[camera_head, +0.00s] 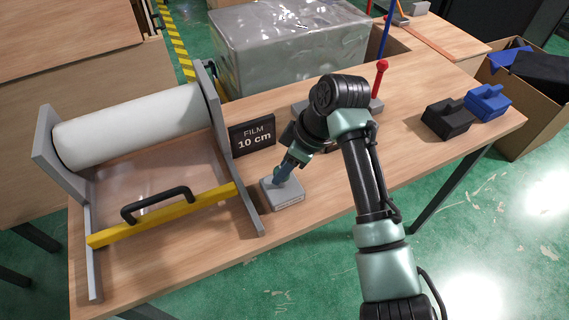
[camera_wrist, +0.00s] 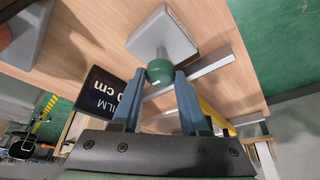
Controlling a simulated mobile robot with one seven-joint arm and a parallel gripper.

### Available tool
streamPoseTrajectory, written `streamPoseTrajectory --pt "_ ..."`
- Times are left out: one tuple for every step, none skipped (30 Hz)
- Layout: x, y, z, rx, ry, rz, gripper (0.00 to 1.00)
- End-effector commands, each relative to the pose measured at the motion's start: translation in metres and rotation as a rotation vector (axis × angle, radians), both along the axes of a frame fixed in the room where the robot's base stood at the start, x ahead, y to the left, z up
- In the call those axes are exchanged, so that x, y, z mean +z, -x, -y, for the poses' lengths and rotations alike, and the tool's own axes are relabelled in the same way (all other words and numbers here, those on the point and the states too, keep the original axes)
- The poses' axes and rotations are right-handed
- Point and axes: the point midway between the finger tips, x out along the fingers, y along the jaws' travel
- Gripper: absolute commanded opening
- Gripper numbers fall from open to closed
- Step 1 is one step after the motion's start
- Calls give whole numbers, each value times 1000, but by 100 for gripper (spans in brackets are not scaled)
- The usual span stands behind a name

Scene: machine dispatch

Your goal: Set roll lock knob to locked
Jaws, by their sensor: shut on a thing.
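The roll lock is a small grey box (camera_head: 284,196) on the table, right of the film roll stand. In the wrist view its grey base (camera_wrist: 170,32) carries a stem with a green round knob (camera_wrist: 160,70) that has a small white mark. My gripper (camera_head: 281,178) comes down onto it from above. In the wrist view the blue fingers (camera_wrist: 158,80) are shut on the knob, one on each side. In the head view the fingers hide the knob. I cannot tell which setting the knob points to.
The white film roll (camera_head: 135,125) sits in a grey stand, with a yellow bar (camera_head: 165,214) and black handle in front. A FILM 10 cm sign (camera_head: 253,137) stands close behind the lock.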

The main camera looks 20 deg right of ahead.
Motion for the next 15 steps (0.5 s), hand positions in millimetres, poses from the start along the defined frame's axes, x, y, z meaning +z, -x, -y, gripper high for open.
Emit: streamPoseTrajectory --pt "2 0 -1 -18 -2 -1 0" --pt "3 0 -2 -32 -2 -1 0" --pt "3 1 -2 -53 -4 -1 0" --pt "3 1 -2 -72 -3 -2 0" --pt "4 1 -2 -90 -4 -3 0" --pt "4 1 -2 -120 -4 -2 0" --pt "5 1 -3 -143 -4 -1 0" --pt "5 1 -3 -168 -4 -2 0" --pt "5 2 -3 -203 -3 -3 0" --pt "5 2 -4 -228 -5 -3 0" --pt "5 2 -4 -258 -4 -3 0" --pt "5 2 -4 -295 -4 -4 0" --pt "6 2 -4 -323 -5 -3 0" --pt "5 2 -4 -352 -4 -3 0" --pt "5 2 -4 -391 -3 -4 0"
